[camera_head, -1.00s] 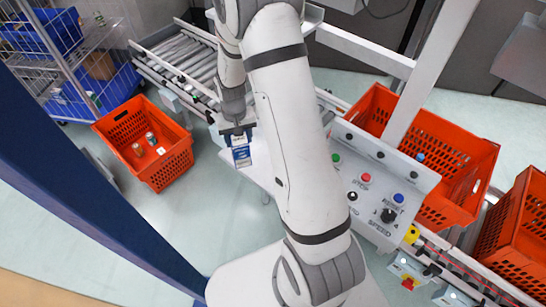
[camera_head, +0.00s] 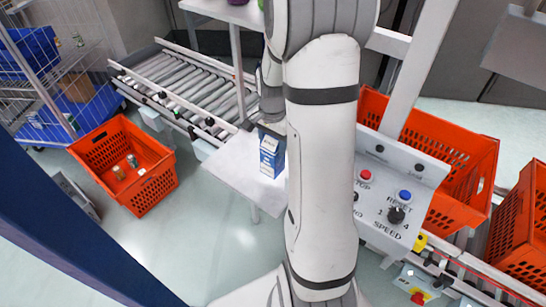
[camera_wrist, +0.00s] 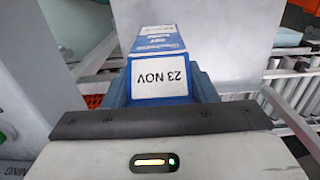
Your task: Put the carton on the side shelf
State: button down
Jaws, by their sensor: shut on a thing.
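The carton (camera_head: 271,155) is small, blue and white, and in the wrist view (camera_wrist: 158,52) its end reads "23 NOV". My gripper (camera_head: 271,130) is shut on the carton's top end and holds it upright in the head view. In the wrist view the blue-grey fingers (camera_wrist: 160,88) press on both sides of it. The white side shelf (camera_head: 232,172) lies under and behind the carton in the head view. I cannot tell whether the carton touches it. My arm hides the shelf's right part.
An orange tote (camera_head: 150,190) with small cans stands on the floor at left. A roller conveyor (camera_head: 185,85) runs behind the shelf. A white post (camera_head: 238,75) rises by the shelf. A control panel (camera_head: 385,195) and another orange tote (camera_head: 470,150) are at right.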

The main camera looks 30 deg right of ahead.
aim_at(272, 164)
jog(key=shift+f, duration=2.8)
jog(key=shift+f, duration=0.15)
jog(key=c, duration=0.6)
grip_release()
